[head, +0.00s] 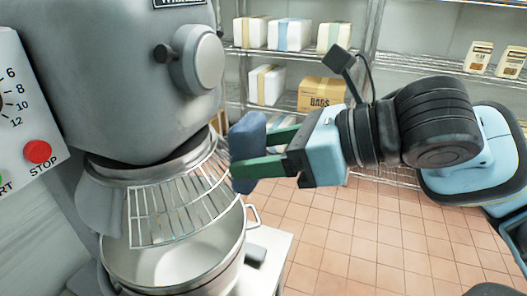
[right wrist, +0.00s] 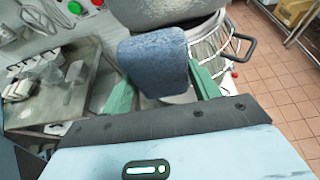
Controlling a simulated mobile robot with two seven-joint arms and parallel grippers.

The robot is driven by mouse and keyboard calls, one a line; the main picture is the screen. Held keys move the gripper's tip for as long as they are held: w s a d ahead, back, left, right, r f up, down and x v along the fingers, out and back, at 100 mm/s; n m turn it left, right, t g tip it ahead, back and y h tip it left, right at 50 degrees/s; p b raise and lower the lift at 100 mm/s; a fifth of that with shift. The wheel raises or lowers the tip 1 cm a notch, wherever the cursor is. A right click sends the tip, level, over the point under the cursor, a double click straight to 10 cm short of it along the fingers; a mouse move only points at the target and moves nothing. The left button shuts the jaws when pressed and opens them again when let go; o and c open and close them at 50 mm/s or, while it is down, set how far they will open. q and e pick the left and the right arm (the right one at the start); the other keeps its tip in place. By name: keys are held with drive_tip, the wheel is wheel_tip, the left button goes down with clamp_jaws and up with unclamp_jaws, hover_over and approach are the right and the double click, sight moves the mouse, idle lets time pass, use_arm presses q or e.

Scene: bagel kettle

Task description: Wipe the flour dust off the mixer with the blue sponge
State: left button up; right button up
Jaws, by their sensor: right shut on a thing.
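The large grey mixer (head: 130,70) fills the left of the head view, with a wire guard (head: 180,205) around its front above a steel bowl (head: 175,262). My right gripper (head: 257,160) comes in from the right and is shut on the blue sponge (head: 244,150), holding it upright close to the right side of the mixer and guard. The sponge (right wrist: 153,62) also shows between the green fingers in the right wrist view, in front of the mixer. I cannot tell whether it touches the mixer. No distinct flour dust shows on the mixer. My left gripper is out of view.
A control panel with a red stop button (head: 38,152) is at the left. Wire shelves (head: 300,55) with boxes stand behind. A steel table (right wrist: 55,85) with several small items shows in the right wrist view. The tiled floor (head: 350,240) is clear.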

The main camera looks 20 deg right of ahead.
drive_tip(key=shift+r, duration=0.1)
drive_tip(key=w+a+b, duration=0.1)
drive_tip(key=w+a, duration=0.4)
idle(0.6)
drive_tip(key=shift+w+a, duration=0.1)
drive_tip(key=shift+a, duration=0.05)
idle(0.9)
drive_tip(key=shift+w+a+p, duration=0.35)
drive_tip(key=shift+w+a, duration=0.15)
drive_tip(key=shift+w, duration=0.05)
idle(0.7)
drive_tip(key=shift+w+d, duration=0.1)
drive_tip(key=shift+w+d, duration=0.6)
drive_tip(key=shift+d, duration=0.15)
drive_tip(key=shift+w, duration=0.1)
